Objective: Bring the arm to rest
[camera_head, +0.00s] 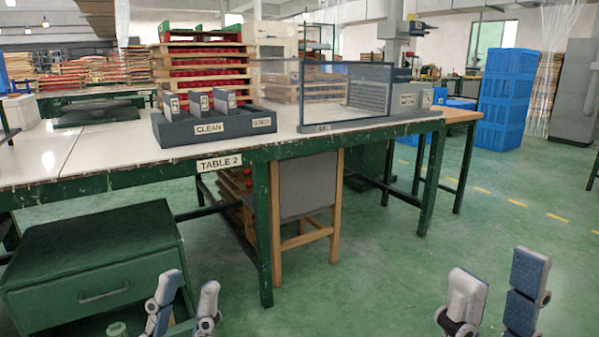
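My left gripper (189,284) shows at the bottom edge, left of centre, in front of the green drawer cabinet. Its two fingers are apart with nothing between them. My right gripper (499,268) shows at the bottom right over the green floor. Its fingers are also apart and empty. Both grippers point upward in the picture, clear of the table. The rest of both arms is cut off by the bottom edge of the picture.
A white-topped table (110,154) labelled TABLE 2 stands ahead. On it are a dark tray (185,134) labelled CLEAN and USED and a framed clear screen (345,92). A green drawer cabinet (85,255) is at lower left. Blue crates (505,100) stand at right. Floor at right is clear.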

